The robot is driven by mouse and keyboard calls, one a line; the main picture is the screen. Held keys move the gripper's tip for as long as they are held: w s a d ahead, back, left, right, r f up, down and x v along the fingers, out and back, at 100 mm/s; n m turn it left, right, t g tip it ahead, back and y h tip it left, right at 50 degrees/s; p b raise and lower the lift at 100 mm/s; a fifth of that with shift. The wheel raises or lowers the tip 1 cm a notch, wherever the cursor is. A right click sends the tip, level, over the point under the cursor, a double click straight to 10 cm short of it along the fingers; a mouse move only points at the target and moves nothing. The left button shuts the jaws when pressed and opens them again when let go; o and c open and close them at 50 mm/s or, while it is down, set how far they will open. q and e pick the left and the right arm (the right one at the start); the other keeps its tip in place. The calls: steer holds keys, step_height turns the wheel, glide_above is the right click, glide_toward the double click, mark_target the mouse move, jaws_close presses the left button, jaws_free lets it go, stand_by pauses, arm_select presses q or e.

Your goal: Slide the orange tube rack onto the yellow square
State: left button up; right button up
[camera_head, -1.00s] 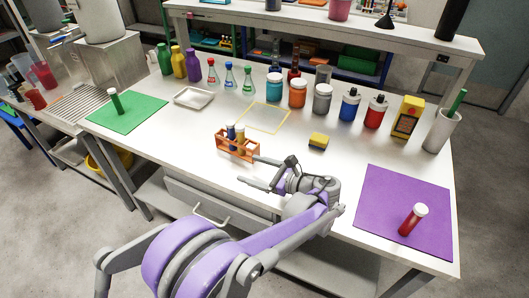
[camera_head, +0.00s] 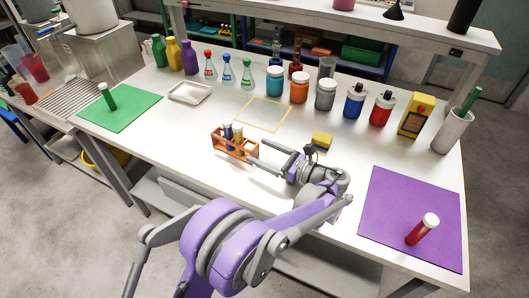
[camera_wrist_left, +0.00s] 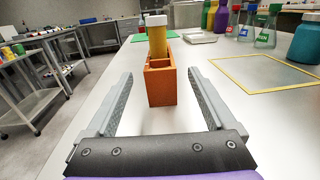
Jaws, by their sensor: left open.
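The orange tube rack (camera_head: 240,149) stands upright on the white bench and holds tubes, one blue and one yellow with a white cap. It also shows in the left wrist view (camera_wrist_left: 161,86), straight ahead of the fingers. The yellow square (camera_head: 263,114) is an outline on the bench, behind and to the right of the rack; it shows at the right of the left wrist view (camera_wrist_left: 268,74). My left gripper (camera_head: 268,158) is open, its two fingers pointing at the rack's right end. No contact is clear. My right gripper is not in view.
A yellow sponge (camera_head: 322,140) lies right of the rack, near my left gripper. Several bottles and jars (camera_head: 299,87) line the back. A white tray (camera_head: 189,92) and green mat (camera_head: 121,110) lie left. A purple mat (camera_head: 410,215) with a red tube lies right.

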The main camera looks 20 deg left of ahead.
mark_target(234, 138)
arm_select(q)
steer(key=a, duration=0.3)
steer(key=w+a, duration=0.1)
steer(key=a, duration=0.6)
steer(key=shift+w+a+b, duration=0.1)
steer(key=shift+w+b, duration=0.2)
steer(key=shift+w, duration=0.05)
jaws_close()
steer(key=shift+w, duration=0.1)
